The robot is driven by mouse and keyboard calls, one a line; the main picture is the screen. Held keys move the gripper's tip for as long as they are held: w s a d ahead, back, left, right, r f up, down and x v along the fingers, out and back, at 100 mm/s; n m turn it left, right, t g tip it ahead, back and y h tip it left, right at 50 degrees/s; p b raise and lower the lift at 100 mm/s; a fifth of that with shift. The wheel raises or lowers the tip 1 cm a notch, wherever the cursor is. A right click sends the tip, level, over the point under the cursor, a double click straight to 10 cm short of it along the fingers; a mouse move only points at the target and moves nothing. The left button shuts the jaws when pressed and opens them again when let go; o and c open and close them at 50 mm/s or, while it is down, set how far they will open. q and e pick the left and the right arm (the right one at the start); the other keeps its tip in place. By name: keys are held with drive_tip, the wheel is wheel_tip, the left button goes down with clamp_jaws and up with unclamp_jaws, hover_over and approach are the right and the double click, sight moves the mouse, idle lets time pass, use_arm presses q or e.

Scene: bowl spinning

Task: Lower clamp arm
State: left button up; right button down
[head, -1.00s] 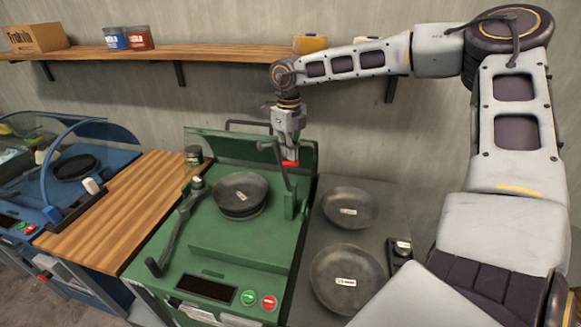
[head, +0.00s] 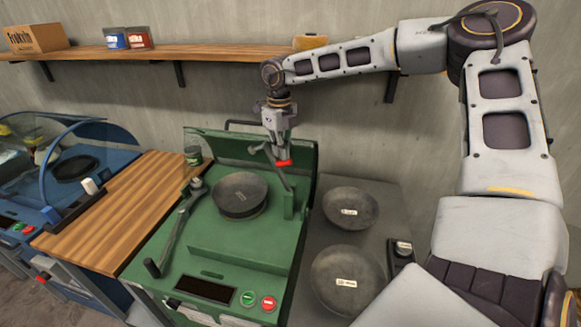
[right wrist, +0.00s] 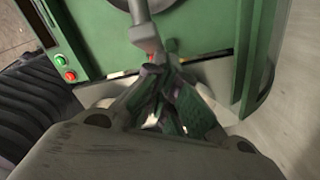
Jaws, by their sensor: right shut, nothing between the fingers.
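The green bowl machine (head: 180,262) stands in the middle of the head view, with a dark bowl (head: 240,194) on its round seat. Its grey clamp arm (head: 280,178) rises at the right of the bowl, tilted up and left, with its head above the bowl and apart from it. My right gripper (head: 282,160) is shut and empty, pointing down beside the upper part of the arm. In the right wrist view the clamp arm (right wrist: 144,32) reaches close to my shut fingertips (right wrist: 160,68); contact is unclear. My left gripper is out of view.
Two dark bowls (head: 350,209) (head: 345,280) lie on the grey surface to the right. A dark lever (head: 172,240) stands at the machine's left, and green and red buttons (head: 258,300) are on its front. A wooden counter (head: 120,213) and blue machine (head: 75,180) are further left.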

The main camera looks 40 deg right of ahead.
sight(271, 151)
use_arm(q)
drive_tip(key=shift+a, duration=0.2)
use_arm(e)
drive_tip(key=shift+w, duration=0.1)
drive_tip(key=shift+w+a+f, duration=0.1)
drive_tip(key=shift+w+a, duration=0.05)
drive_tip(key=shift+w+a+f+b, duration=0.15)
drive_tip(key=shift+w+a+b, duration=0.15)
drive_tip(key=shift+w+a, duration=0.1)
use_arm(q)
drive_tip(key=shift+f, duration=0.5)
use_arm(e)
drive_tip(key=shift+w+a+f, duration=0.15)
drive_tip(key=shift+w+a, duration=0.15)
drive_tip(key=shift+w, duration=0.15)
drive_tip(key=shift+w+a+f+b, duration=0.4)
drive_tip(key=shift+w+b, duration=0.1)
drive_tip(key=shift+b, duration=0.05)
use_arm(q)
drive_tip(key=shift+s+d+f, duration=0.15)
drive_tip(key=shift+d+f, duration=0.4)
use_arm(e)
drive_tip(key=shift+w+a+f, duration=0.3)
drive_tip(key=shift+w+a, duration=0.05)
drive_tip(key=shift+w, duration=0.05)
use_arm(q)
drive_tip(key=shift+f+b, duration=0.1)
drive_tip(key=shift+b, duration=0.2)
use_arm(e)
drive_tip(key=shift+f, duration=0.15)
